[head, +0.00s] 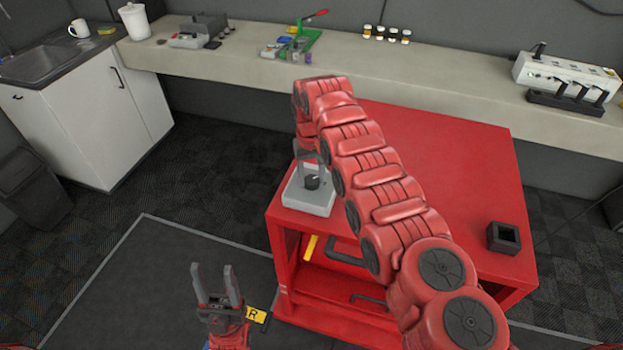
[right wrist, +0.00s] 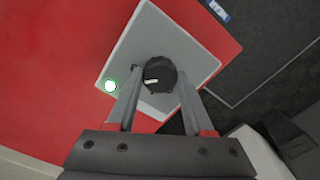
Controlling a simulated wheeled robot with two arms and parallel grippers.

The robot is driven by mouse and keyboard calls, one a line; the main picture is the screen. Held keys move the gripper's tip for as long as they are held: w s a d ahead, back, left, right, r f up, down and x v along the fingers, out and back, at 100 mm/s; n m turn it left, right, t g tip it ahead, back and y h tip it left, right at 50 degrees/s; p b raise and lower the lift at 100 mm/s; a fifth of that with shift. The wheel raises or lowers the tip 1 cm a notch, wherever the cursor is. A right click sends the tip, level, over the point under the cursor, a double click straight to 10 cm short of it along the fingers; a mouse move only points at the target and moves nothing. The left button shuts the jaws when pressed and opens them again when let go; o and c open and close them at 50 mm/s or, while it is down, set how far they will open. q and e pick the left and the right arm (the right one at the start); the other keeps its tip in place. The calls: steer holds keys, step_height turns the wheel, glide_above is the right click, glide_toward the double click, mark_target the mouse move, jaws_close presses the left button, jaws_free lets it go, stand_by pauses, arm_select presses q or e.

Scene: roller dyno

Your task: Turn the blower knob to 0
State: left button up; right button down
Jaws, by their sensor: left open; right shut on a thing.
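The blower knob (head: 312,182) is a small black dial on a light grey box (head: 306,203) at the left corner of the red cart's top. In the right wrist view the knob (right wrist: 160,75) shows a short white pointer mark, and a lit green-rimmed button (right wrist: 110,86) sits on the box to its left. My right gripper (head: 312,170) reaches down from above and is shut on the knob, a finger on each side. Any scale or 0 mark around the knob is too small or hidden to read. My left gripper (head: 216,285) is open and empty, in front of the cart, low and to the left.
The red cart (head: 460,160) has a mostly bare top with a black square holder (head: 503,238) at its right. My right arm crosses over it. A long bench (head: 440,65) behind carries tools, small jars and a white power unit (head: 565,75).

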steer(key=n+b, duration=0.2)
steer(key=n, duration=0.4)
steer(key=shift+n, duration=0.3)
steer(key=n, duration=0.3)
steer(key=shift+a+n, duration=0.1)
steer(key=shift+n, duration=0.2)
steer(key=n, duration=0.3)
steer(key=shift+n+b, duration=0.3)
steer(key=n, duration=0.7)
steer(key=shift+s, duration=0.1)
steer(key=shift+c, duration=1.4)
jaws_free()
